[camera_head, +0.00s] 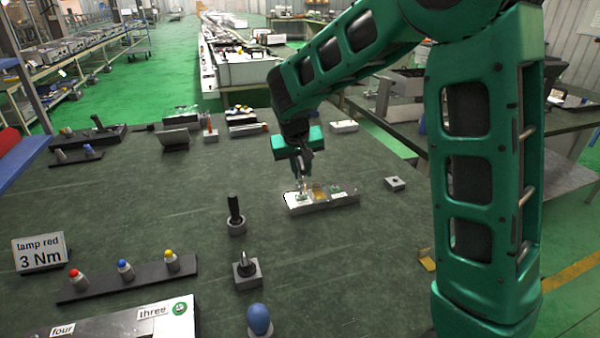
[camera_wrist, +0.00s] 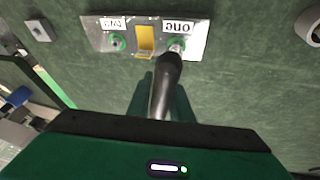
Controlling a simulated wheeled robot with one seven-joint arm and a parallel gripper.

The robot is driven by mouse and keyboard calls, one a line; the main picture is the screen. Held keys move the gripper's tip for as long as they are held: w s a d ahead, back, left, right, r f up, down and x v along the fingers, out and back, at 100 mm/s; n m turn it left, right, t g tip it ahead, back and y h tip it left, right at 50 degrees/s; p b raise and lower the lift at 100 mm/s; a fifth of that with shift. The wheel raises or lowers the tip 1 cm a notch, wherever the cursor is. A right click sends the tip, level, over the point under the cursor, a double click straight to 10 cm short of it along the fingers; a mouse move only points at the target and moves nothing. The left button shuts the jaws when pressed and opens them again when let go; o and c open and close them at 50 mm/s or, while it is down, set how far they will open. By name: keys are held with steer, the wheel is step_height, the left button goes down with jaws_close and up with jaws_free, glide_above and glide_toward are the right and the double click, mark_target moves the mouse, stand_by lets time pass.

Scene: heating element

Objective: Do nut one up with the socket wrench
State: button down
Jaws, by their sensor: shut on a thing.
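My gripper (camera_head: 302,168) is above the left end of a small light metal plate (camera_head: 322,204) on the table. It is shut on the dark handle of the socket wrench (camera_wrist: 166,84), as the wrist view shows. The wrench points down, and its tip is at the nut beside the label "one" (camera_wrist: 178,27). The tip covers most of that nut, so I cannot tell how far it sits over it. Nut two (camera_wrist: 117,43), with green around it, is at the plate's other end beside the label "two" (camera_wrist: 112,23). A yellow block (camera_wrist: 145,39) lies between them.
Left of the plate stand a black-handled tool (camera_head: 235,209) and a holder with a metal tip (camera_head: 246,268). A blue knob (camera_head: 259,320) is at the front. A rack (camera_head: 140,278) holds red, blue and yellow caps. A small grey block (camera_head: 395,183) is right.

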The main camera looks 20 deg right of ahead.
steer(key=shift+r, duration=1.85)
